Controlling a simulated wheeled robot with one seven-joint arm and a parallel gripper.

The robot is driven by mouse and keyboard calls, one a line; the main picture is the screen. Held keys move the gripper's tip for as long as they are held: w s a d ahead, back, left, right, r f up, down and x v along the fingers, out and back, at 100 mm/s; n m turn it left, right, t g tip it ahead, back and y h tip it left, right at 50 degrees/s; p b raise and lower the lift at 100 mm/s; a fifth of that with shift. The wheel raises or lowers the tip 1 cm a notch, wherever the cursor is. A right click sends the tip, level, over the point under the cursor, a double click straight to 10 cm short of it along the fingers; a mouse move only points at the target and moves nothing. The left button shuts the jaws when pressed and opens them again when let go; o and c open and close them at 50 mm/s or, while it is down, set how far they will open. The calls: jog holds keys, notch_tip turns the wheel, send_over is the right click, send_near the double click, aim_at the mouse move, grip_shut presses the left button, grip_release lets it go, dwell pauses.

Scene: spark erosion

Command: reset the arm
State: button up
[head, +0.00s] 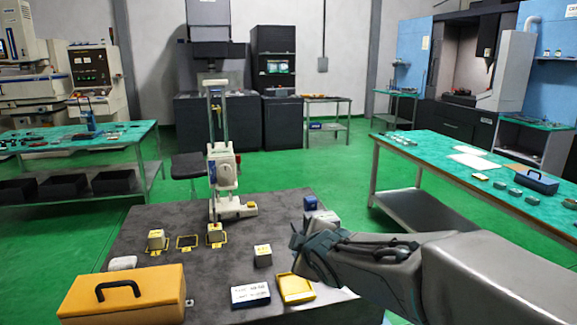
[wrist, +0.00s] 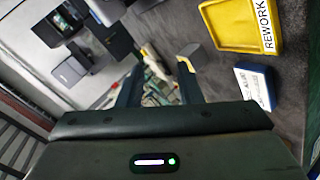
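My arm comes in from the right in the head view, over the right side of the grey table (head: 135,222). My gripper (head: 297,240) is above the table's right part, and its fingertips are hard to make out there. In the wrist view my gripper (wrist: 160,78) shows two dark fingers standing apart, with nothing seen held between them.
A yellow tray (head: 296,289), marked REWORK in the wrist view (wrist: 238,28), and a blue-and-white box (head: 250,295) lie near the front. A yellow toolbox (head: 125,294) is front left. Two blocks (head: 156,240) (head: 215,234) sit at yellow-outlined spots. A white device (head: 222,170) stands behind.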

jog(key=s+d+f+m+g+h+p, duration=0.1)
jog(key=s+d+m+g, duration=0.3)
jog(key=s, duration=0.7)
jog(key=s+d+f+m+g+h+p, duration=0.2)
jog(key=s+d+m, duration=0.5)
jog(key=s+m, duration=0.4)
jog(key=s+f+g, duration=0.1)
jog(key=g, duration=0.1)
jog(key=shift+s+d+f+g, duration=0.25)
jog(key=shift+s+d+g, duration=0.05)
jog(key=shift+d+g, duration=0.1)
